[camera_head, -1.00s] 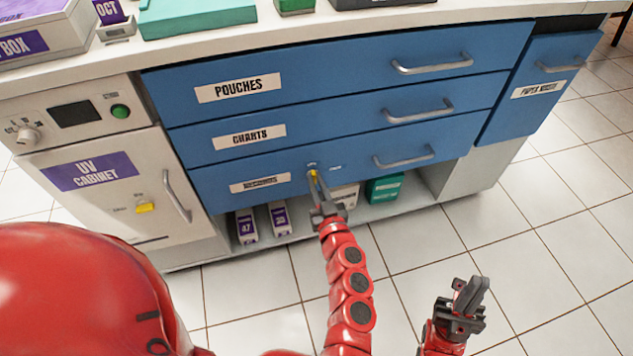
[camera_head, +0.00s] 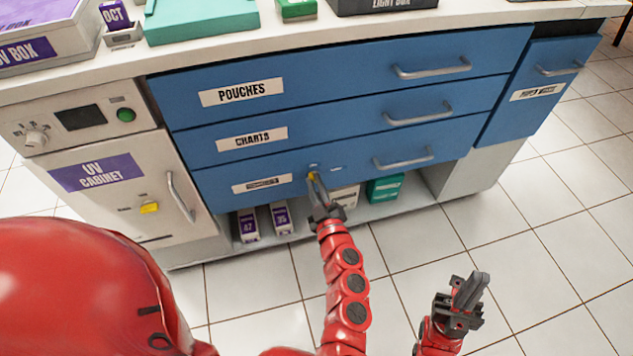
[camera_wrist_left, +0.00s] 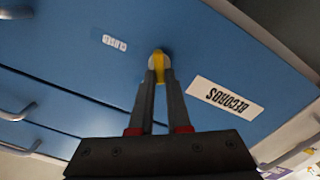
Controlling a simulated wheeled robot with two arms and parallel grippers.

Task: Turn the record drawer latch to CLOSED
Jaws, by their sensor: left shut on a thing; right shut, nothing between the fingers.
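The record drawer (camera_head: 220,189) is the lowest blue drawer; its RECORDS label (camera_wrist_left: 225,97) reads upside down in the left wrist view. A small yellow latch (camera_wrist_left: 158,60) is on the drawer front, between that label and a small white marking (camera_wrist_left: 115,42) too small to read surely. My left gripper (camera_head: 316,183) is shut on the latch, which also shows in the head view (camera_head: 312,176). The fingertips (camera_wrist_left: 158,76) cover part of it. My right gripper (camera_head: 468,292) is shut and empty, over the floor at the lower right, away from the cabinet.
Above are the CHARTS drawer (camera_head: 350,120) and the POUCHES drawer (camera_head: 340,75), with grey handles. The UV cabinet (camera_head: 110,200) stands at left. Boxes (camera_head: 384,188) sit on the open shelf below. The tiled floor (camera_head: 540,260) at right is clear.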

